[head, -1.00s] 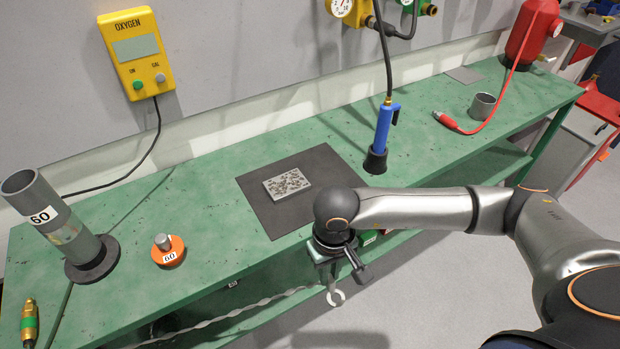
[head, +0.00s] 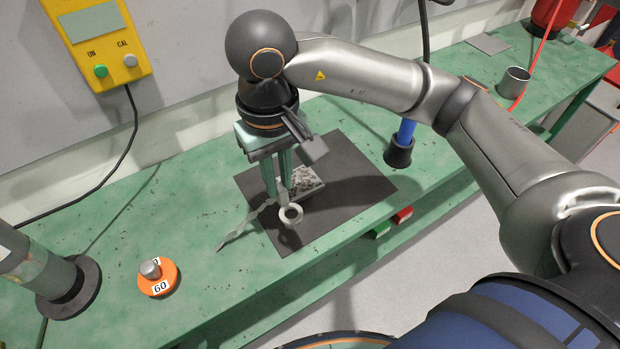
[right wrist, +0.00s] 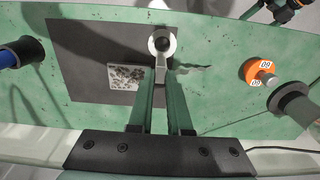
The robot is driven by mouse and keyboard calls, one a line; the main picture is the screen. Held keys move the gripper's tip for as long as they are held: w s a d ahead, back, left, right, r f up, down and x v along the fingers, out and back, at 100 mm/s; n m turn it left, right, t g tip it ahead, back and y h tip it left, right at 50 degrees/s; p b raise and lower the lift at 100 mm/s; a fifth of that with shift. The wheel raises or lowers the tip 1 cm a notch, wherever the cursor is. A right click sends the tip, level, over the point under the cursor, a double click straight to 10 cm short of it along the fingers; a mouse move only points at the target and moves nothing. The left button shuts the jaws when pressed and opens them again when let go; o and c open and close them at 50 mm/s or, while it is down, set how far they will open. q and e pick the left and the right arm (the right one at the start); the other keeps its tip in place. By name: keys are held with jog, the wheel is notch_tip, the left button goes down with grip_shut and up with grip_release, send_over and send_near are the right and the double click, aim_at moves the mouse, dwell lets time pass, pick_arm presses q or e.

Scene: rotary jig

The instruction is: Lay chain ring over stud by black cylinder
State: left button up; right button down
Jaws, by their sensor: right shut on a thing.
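My right gripper (head: 278,190) is shut on the pale chain ring (head: 291,215), gripping the tab beside its round eye. The ring is above the dark mat, left of centre, and its chain (head: 240,228) trails left. The ring also shows in the right wrist view (right wrist: 162,42), just beyond the fingertips. A short grey stud (head: 150,268) stands on an orange disc (head: 158,279) labelled 60, left of the gripper and apart from the ring. A dark grey cylinder (head: 38,262) with a black base stands left of the disc.
A speckled plate (head: 308,181) lies on the dark mat (head: 340,205) behind the ring. A blue tool with a black cup (head: 398,152) is to the right. A grey cup (head: 515,81) stands farther right.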

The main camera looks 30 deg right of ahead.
jog(key=w+d+f, duration=0.1)
jog(key=d+f, duration=0.1)
jog(key=w+d+f, duration=0.1)
jog(key=d+f, duration=0.1)
jog(key=w+d+f, duration=0.1)
jog(key=d+f, duration=0.2)
jog(key=shift+w, duration=0.15)
notch_tip(320, 180, down, 3)
jog(key=shift+w+d+r+p, duration=0.1)
jog(key=shift+p, duration=0.3)
jog(key=shift+f, duration=0.35)
jog(key=shift+f+b, duration=0.2)
jog(key=shift+b, duration=0.1)
jog(key=c, duration=0.9)
grip_release()
jog(key=shift+r, duration=0.1)
jog(key=shift+o, duration=0.2)
